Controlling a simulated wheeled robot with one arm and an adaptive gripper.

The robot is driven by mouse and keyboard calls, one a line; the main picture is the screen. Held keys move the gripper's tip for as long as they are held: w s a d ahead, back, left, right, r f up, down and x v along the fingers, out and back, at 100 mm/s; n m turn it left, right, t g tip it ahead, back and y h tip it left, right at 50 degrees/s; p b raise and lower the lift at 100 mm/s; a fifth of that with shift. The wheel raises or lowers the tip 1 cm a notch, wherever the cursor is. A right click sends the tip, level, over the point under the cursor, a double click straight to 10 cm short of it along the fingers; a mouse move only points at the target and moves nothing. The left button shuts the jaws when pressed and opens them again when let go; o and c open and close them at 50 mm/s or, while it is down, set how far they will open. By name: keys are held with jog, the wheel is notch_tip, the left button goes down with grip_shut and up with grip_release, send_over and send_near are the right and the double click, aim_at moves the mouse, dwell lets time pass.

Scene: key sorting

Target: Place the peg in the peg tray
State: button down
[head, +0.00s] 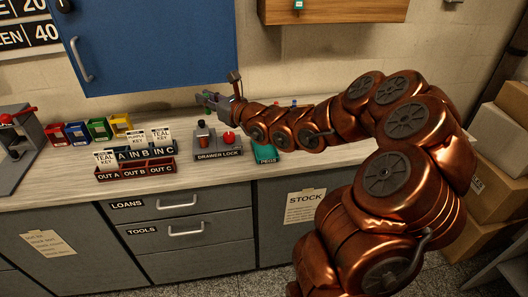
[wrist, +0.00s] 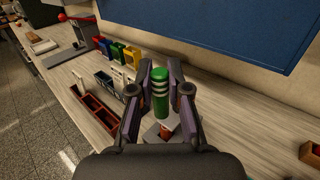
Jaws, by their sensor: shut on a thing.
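My gripper (wrist: 160,68) is shut on a green, ringed peg (wrist: 160,95), which stands roughly upright between the fingers in the wrist view. The teal peg tray (head: 265,154), labelled PEGS, sits on the counter to the right of the drawer lock, partly hidden by my arm. The gripper is to the left of the tray and apart from it.
The grey drawer lock (head: 218,154) has a red knob (head: 228,137) and a dark-topped post (head: 203,132). Left of it are the red OUT rack (head: 135,172) and the IN rack with key tags. Several coloured bins (head: 99,128) stand further left. A blue cabinet (head: 150,45) hangs above.

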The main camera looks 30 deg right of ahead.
jog(key=s+d+f+n+y+b, duration=0.1)
jog(key=s+d+f+y+b, duration=0.15)
jog(key=s+d, duration=0.6)
jog(key=s+d+f+n+g+y+b, duration=0.2)
jog(key=s+d+f+b, duration=0.1)
jog(key=s+d+f, duration=0.8)
jog(key=w+a, duration=0.1)
jog(key=w, duration=0.3)
jog(key=w+a, duration=0.1)
jog(key=w, duration=0.4)
jog(key=w+a, duration=0.1)
jog(key=w, duration=0.4)
jog(key=shift+w+a+f+p, duration=0.15)
jog(key=shift+w+a+p, duration=0.1)
jog(key=shift+p, duration=0.05)
jog(key=shift+f+h, duration=0.25)
jog(key=shift+f, duration=1.55)
jog(key=shift+f, duration=0.2)
jog(key=c, duration=1.1)
grip_release()
jog(key=shift+c, duration=0.2)
